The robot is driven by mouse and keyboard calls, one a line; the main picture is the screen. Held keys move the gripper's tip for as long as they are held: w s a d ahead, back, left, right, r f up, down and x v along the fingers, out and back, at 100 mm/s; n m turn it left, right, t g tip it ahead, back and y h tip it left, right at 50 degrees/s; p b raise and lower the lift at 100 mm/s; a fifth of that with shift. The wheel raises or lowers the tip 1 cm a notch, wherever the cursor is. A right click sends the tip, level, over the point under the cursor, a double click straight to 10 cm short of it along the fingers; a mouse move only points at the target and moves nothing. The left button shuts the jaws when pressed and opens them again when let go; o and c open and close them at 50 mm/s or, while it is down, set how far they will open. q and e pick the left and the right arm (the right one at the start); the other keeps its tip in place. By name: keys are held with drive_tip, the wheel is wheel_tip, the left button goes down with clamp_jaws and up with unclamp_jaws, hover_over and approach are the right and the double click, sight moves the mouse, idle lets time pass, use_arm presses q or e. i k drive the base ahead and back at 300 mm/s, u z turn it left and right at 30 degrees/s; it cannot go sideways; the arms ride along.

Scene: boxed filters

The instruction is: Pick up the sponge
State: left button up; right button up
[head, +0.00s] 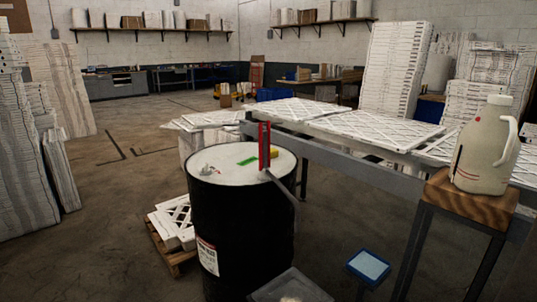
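A small yellow block (274,152), which looks like the sponge, lies on the white top of a black drum (240,225). An upright red object (264,146) stands in front of its left part and hides some of it. A flat green piece (247,160) lies to the left of the red object on the same top. I cannot tell whether it belongs to the sponge. Neither of my grippers shows in the head view.
A small grey item (209,170) lies at the drum top's left. A grey bar (283,187) slants down by its right edge. A long table with white filters (385,127) stands behind. A jug (485,150) sits on a wooden-topped stand at right.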

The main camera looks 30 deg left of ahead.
sight(274, 153)
drive_tip(key=u, duration=2.2)
drive_tip(key=i, duration=2.7)
drive_tip(key=z, duration=3.2)
